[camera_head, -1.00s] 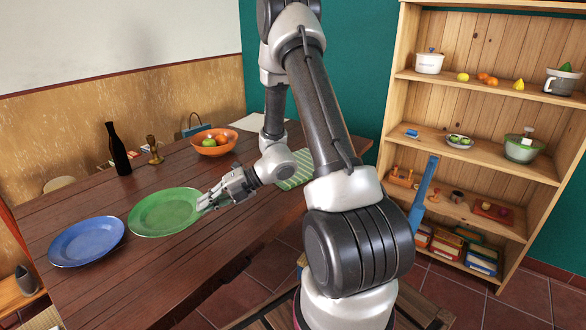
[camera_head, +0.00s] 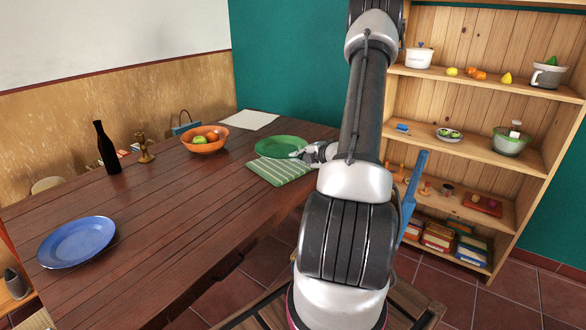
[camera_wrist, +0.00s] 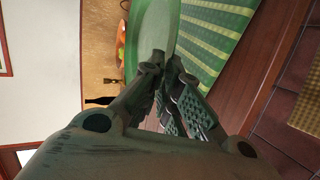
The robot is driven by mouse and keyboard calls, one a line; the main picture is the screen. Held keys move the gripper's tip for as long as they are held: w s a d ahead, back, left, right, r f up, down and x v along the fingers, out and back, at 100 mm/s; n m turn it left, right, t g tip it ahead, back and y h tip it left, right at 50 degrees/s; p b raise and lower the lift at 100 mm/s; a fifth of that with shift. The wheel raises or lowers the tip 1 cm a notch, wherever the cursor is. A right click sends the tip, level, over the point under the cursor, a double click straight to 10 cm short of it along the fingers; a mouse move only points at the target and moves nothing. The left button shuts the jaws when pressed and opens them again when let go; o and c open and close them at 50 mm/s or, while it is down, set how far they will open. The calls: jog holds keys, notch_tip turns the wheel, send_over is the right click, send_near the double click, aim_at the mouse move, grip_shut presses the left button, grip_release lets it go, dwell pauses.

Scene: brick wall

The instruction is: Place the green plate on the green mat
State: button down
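The green plate (camera_head: 278,147) is at the far end of the table, overlapping the back part of the green striped mat (camera_head: 279,174) in the head view. Whether it touches the mat or hangs just above it I cannot tell. My gripper (camera_head: 301,154) is at the plate's right edge, and its fingers look shut on the rim. In the wrist view the fingertips (camera_wrist: 166,58) meet the near rim of the plate (camera_wrist: 152,28), and the striped mat (camera_wrist: 216,38) lies to the right of it.
An orange bowl of fruit (camera_head: 204,147) stands left of the plate. A white sheet (camera_head: 249,120) lies behind it. A blue plate (camera_head: 77,241), dark bottle (camera_head: 107,152) and brass candlestick (camera_head: 145,150) are farther left. The middle of the table is bare. Shelves (camera_head: 470,132) stand at right.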

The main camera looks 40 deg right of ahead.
notch_tip(320, 180, down, 8)
jog(key=shift+a+r, duration=0.1)
jog(key=shift+r, duration=0.1)
jog(key=c, duration=1.6)
grip_release()
jog(key=shift+f, duration=0.1)
jog(key=shift+c, duration=0.2)
